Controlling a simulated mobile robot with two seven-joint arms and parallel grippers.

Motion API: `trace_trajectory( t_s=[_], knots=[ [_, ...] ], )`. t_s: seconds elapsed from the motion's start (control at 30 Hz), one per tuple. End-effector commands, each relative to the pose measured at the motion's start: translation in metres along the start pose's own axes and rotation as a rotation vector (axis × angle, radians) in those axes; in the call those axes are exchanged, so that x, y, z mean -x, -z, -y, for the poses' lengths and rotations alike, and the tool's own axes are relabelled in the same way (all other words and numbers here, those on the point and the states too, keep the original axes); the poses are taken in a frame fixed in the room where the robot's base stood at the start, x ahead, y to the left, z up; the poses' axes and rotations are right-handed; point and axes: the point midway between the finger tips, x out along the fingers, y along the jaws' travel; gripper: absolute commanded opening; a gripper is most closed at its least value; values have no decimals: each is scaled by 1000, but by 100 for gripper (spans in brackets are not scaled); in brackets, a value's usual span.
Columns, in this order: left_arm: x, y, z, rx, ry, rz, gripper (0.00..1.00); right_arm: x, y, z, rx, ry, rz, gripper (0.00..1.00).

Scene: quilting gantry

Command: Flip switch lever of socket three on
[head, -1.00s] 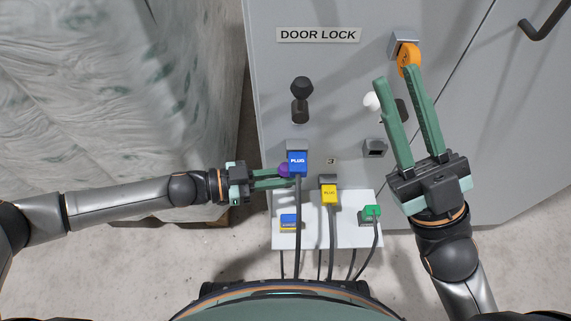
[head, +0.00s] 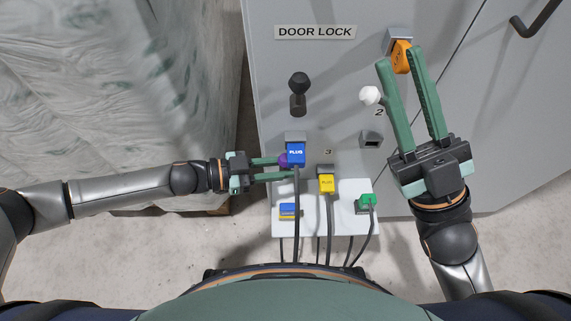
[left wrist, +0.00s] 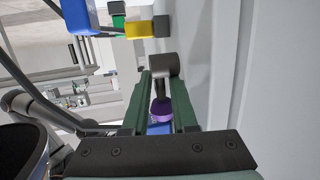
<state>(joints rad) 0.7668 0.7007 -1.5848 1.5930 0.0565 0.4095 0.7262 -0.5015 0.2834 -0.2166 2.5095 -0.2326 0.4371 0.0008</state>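The label "3" (head: 327,152) is on the grey cabinet front, above a yellow plug (head: 327,184). A lever with a purple knob (head: 284,160) sits left of the label, partly behind the blue plug (head: 296,153). In the left wrist view the purple knob (left wrist: 161,108) and its dark stem lie between the fingers. My left gripper (head: 275,168) is open, with one finger on each side of the lever; contact is unclear. My right gripper (head: 400,57) is open, its fingertips either side of an orange plug (head: 401,56) in the view.
A black lever (head: 298,93) stands below the DOOR LOCK label (head: 315,32). A white-knobbed lever (head: 370,95) is close beside my right gripper's left finger. An empty socket (head: 371,139) is below. A white shelf (head: 335,222) holds a green plug (head: 367,202); cables hang down.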

Motion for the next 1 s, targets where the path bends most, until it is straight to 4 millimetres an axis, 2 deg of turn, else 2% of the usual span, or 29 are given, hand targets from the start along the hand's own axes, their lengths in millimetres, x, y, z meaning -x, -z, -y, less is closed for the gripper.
trace_trajectory(
  t_s=[0.3, 0.43, 0.6, 1.0],
  knots=[
    [50, 1, 0, 0, 3, 4, 26, -11, 11, -5, 18, 3, -5, 26],
    [66, 0, 0, 0, 2, 3, 26, -12, 10, -6, 21, -2, 3, 26],
    [73, 0, -1, 0, 0, 1, 26, -10, 5, -7, 18, -9, 30, 26],
    [73, 0, 0, 0, 0, 1, 26, -10, 3, -8, 17, -10, 34, 26]
  ],
)
